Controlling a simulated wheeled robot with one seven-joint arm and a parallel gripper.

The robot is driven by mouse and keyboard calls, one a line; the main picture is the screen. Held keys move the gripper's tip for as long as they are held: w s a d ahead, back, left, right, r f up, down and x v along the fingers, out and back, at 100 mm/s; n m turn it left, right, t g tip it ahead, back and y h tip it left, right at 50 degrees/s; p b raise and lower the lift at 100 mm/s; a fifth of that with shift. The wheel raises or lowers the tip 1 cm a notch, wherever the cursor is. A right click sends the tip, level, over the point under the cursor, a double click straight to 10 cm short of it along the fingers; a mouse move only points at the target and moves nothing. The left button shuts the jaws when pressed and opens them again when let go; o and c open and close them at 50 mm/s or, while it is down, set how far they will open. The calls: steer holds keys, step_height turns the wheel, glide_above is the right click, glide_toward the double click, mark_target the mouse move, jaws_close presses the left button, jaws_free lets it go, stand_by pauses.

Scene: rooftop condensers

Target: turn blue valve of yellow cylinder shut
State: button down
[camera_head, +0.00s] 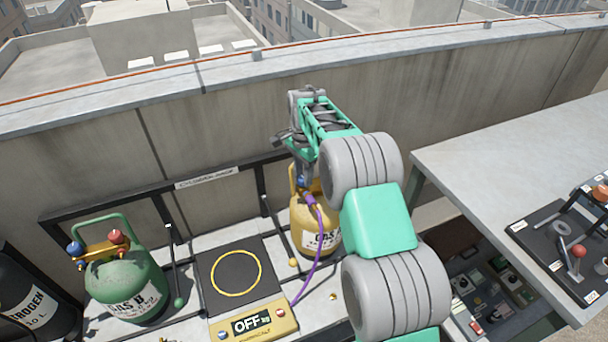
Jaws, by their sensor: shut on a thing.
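The yellow cylinder (314,236) stands on the white bench right of the scale, partly hidden behind my arm. The blue valve (301,182) shows only as a small patch at the cylinder's top. My gripper (303,176) points down over the yellow cylinder and is shut on the blue valve. The fingertips and most of the valve are hard to make out, so the valve's turn position cannot be told.
A green cylinder (125,288) with blue and red knobs stands at the left, beside a dark nitrogen cylinder (30,305). A scale (237,270) reading OFF lies between the cylinders. A grey table (500,150) with tools is at right. A concrete parapet (200,125) runs behind.

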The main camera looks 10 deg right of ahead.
steer(key=shift+w+r, duration=0.15)
steer(key=shift+r, duration=0.05)
stand_by(0.3)
steer(key=c, duration=1.5)
jaws_free()
steer(key=o, duration=0.5)
steer(key=shift+f, duration=0.15)
steer(key=shift+c, duration=0.2)
step_height(320, 180, up, 8)
steer(key=shift+f+b, duration=0.15)
steer(key=shift+b, duration=0.35)
